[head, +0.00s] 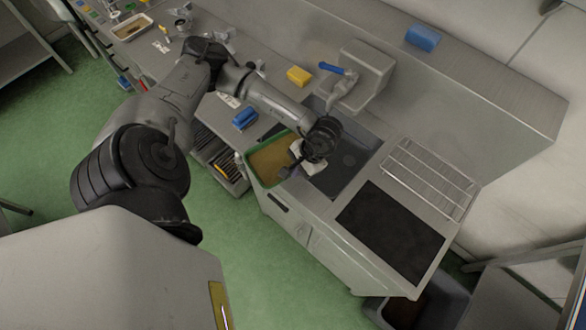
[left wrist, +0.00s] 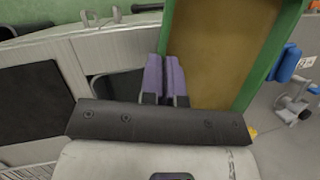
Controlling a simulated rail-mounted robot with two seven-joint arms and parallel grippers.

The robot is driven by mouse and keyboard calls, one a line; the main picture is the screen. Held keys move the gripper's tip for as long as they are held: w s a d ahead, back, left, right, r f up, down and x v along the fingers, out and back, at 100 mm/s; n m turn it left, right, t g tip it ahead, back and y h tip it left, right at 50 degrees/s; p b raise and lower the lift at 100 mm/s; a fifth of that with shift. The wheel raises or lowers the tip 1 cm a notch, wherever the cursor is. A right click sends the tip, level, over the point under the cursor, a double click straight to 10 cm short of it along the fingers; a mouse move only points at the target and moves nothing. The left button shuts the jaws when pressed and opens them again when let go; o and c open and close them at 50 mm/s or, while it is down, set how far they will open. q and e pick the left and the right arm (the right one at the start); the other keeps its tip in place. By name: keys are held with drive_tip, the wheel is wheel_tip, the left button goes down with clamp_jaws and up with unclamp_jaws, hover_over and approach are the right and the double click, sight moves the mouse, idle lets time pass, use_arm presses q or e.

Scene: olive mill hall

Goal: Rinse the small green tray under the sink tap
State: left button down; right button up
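The small green tray (head: 250,172) has a green rim and a brownish inside. It is at the front left of the sink basin (head: 352,163), over the counter's front edge. My left gripper (head: 294,168) is at its right side. The tray fills the upper right there. The tap (head: 345,88) with a blue handle (head: 332,68) is behind the basin; I cannot make out any water. My right gripper is not in view.
A wire rack (head: 430,178) and a dark mat (head: 390,232) lie right of the basin. A yellow sponge (head: 299,76) and a blue brush or sponge (head: 245,117) lie on the left counter. A blue block (head: 422,38) sits on the back ledge.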

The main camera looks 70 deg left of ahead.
use_arm(q)
drive_tip(key=shift+s+a+f, duration=0.3)
drive_tip(key=shift+a+f, duration=0.25)
drive_tip(key=shift+f, duration=0.05)
drive_tip(key=shift+w+a+f, duration=0.1)
drive_tip(key=shift+w+a, duration=0.05)
drive_tip(key=shift+w+a+f+b, duration=0.15)
drive_tip(key=shift+w+a+b, duration=0.15)
drive_tip(key=shift+w, duration=0.4)
drive_tip(key=shift+w+a+f+b, duration=0.15)
drive_tip(key=shift+w+a+b, duration=0.15)
drive_tip(key=shift+w, duration=0.35)
drive_tip(key=w, duration=0.1)
drive_tip(key=w+a+b, duration=0.1)
drive_tip(key=w, duration=0.1)
drive_tip(key=w+a+f, duration=0.1)
drive_tip(key=w, duration=0.1)
drive_tip(key=shift+a+b, duration=0.2)
drive_tip(key=shift+b, duration=0.15)
drive_tip(key=w+b, duration=0.1)
drive_tip(key=w+a+b, duration=0.1)
drive_tip(key=w, duration=0.1)
drive_tip(key=w+a+f+b, duration=0.1)
drive_tip(key=b, duration=0.1)
drive_tip(key=shift+w+a, duration=0.1)
drive_tip(key=shift+w, duration=0.05)
